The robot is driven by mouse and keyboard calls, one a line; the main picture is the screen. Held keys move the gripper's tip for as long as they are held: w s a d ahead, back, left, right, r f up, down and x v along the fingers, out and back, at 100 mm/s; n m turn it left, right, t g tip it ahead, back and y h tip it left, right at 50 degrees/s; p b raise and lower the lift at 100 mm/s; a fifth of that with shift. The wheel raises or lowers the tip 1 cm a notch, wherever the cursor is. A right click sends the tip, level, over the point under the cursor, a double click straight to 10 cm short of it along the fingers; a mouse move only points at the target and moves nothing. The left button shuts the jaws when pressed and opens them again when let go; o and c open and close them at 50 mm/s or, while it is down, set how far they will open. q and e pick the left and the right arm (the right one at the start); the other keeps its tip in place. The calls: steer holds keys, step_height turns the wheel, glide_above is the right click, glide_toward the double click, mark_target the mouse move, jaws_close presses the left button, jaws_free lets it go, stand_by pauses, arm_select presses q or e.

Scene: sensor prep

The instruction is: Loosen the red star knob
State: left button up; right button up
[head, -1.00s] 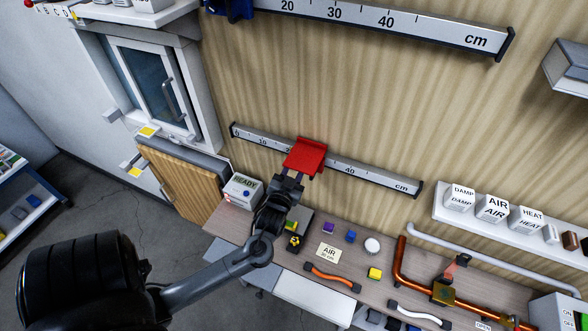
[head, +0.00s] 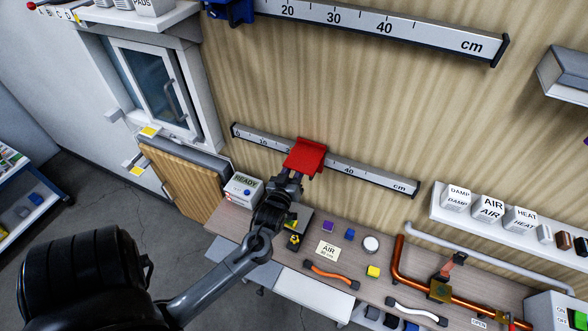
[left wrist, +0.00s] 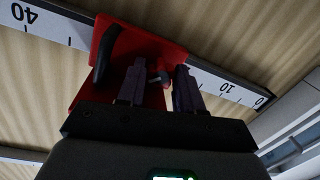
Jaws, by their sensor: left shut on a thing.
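A red slider block (head: 305,156) sits on the lower cm rail (head: 362,178) on the wood wall, between the 20 and 40 marks. My left gripper (head: 288,180) reaches up to its lower edge. In the left wrist view the red block (left wrist: 150,45) fills the space behind the left fingers (left wrist: 160,88). The fingers stand a little apart, shut on the star knob of the block. Only a small dark stem (left wrist: 158,76) shows between them; the knob's star shape and red colour are not clear. A black curved handle (left wrist: 107,55) is beside the fingers. My right gripper is not seen.
An upper rail (head: 385,27) with a blue slider (head: 230,9) runs above. Below is a bench with a READY box (head: 242,190), small coloured cubes, an orange-handled strip (head: 331,277) and copper pipe (head: 397,262). The wall around the red block is clear.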

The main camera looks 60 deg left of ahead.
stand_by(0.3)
arm_select(q)
steer(key=o, duration=1)
steer(key=shift+b+v, duration=1.15)
steer(key=shift+v, duration=4.25)
steer(key=shift+o, duration=0.2)
